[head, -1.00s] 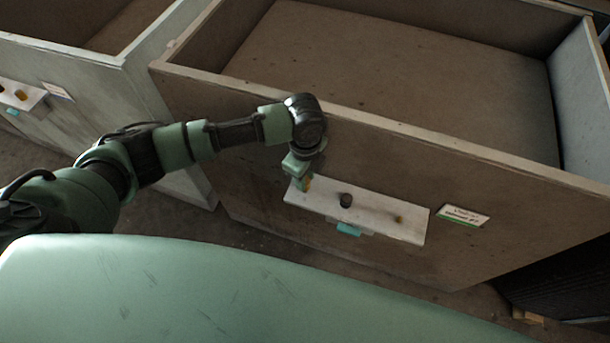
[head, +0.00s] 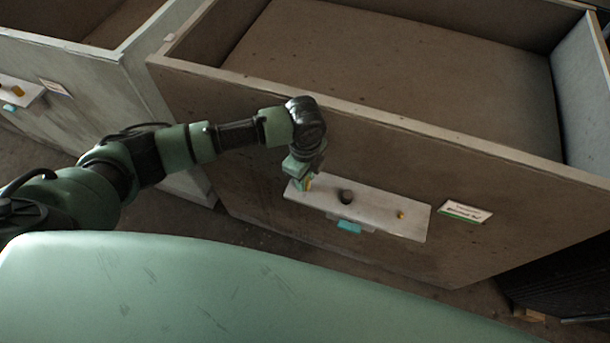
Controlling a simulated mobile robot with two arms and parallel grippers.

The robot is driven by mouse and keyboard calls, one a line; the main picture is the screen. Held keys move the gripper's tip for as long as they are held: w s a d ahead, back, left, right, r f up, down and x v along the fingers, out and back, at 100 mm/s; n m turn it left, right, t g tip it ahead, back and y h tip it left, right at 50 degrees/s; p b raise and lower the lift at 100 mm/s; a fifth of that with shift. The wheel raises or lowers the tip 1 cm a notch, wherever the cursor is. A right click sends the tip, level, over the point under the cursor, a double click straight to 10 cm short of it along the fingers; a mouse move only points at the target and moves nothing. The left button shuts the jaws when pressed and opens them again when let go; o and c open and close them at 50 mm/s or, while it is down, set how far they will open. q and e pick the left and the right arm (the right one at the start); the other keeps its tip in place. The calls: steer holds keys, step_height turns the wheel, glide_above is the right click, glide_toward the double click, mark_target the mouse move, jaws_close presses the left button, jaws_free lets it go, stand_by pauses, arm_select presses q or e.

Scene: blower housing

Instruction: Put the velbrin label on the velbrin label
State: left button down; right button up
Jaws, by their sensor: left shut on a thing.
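My left gripper (head: 302,184) is at the left end of a narrow white ledge (head: 376,212) on the front of the large brown bin. It is shut on a small yellow-orange thing (head: 309,183), mostly hidden by the fingers. I cannot tell whether that thing touches the ledge. A white label with a green lower edge (head: 465,211) is on the bin front, right of the ledge. Its print is too small to read, so I cannot tell whether it is the velbrin label. My right gripper is not in view.
The ledge has a dark round piece (head: 345,197) and a small yellow piece (head: 401,215), with a teal piece (head: 349,227) below. The brown bin (head: 250,128) is open on top and looks empty. A grey bin (head: 105,95) at left has another label (head: 56,88).

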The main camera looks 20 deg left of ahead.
arm_select(q)
steer(key=c, duration=1.1)
jaws_free()
step_height(320, 180, up, 8)
steer(key=shift+f, duration=0.15)
